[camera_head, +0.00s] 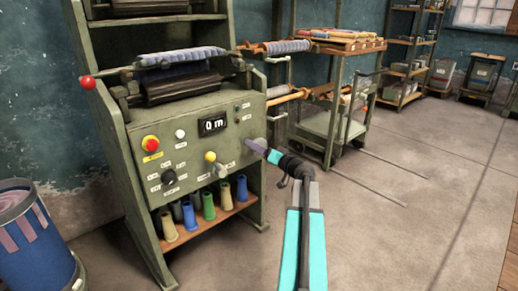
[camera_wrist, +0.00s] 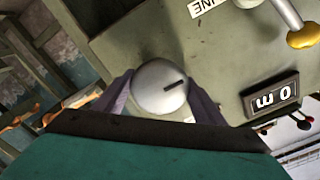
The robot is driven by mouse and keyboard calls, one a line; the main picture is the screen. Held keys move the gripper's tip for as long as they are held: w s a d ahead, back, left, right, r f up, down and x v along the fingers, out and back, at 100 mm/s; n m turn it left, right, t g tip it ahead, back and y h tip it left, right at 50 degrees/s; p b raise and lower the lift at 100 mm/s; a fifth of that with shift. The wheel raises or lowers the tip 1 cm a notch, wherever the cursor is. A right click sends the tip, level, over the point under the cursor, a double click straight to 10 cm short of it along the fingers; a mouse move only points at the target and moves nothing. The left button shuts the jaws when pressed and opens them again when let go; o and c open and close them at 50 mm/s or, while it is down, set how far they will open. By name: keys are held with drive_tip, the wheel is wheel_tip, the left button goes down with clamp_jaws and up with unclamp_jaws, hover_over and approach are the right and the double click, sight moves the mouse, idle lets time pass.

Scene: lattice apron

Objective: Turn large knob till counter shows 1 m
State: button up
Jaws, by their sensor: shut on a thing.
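The large knob (camera_wrist: 160,86) is a round, silvery knob with a dark slot-like mark, on the green machine panel. In the wrist view it sits between my gripper's (camera_wrist: 162,98) two purple fingers, which are shut on it from both sides. The mark points toward the right and slightly up in that view. In the head view my gripper (camera_head: 262,148) reaches the panel's right side and mostly hides the knob. The counter (camera_head: 212,125) reads "0 m"; it shows turned over in the wrist view (camera_wrist: 271,98).
The panel also bears a red button (camera_head: 150,143), a yellow-tipped lever (camera_head: 211,157) and a black dial (camera_head: 168,177). Several coloured spools (camera_head: 209,207) stand on the shelf below. A blue bin (camera_head: 35,235) is at left. A cart (camera_head: 330,125) stands behind my arm. The floor at right is clear.

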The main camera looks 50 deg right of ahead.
drive_tip(key=shift+m, duration=0.5)
drive_tip(key=m+p, duration=0.1)
drive_tip(key=m, duration=0.2)
drive_tip(key=shift+p, duration=0.35)
drive_tip(key=m+p, duration=0.2)
drive_tip(key=m, duration=0.2)
drive_tip(key=shift+r, duration=0.15)
drive_tip(key=m+p, duration=0.3)
drive_tip(key=m, duration=0.1)
drive_tip(key=shift+m+p, duration=0.85)
drive_tip(key=shift+m, duration=0.55)
drive_tip(key=o, duration=1.1)
drive_tip(key=shift+c, duration=0.2)
drive_tip(key=shift+s, duration=0.1)
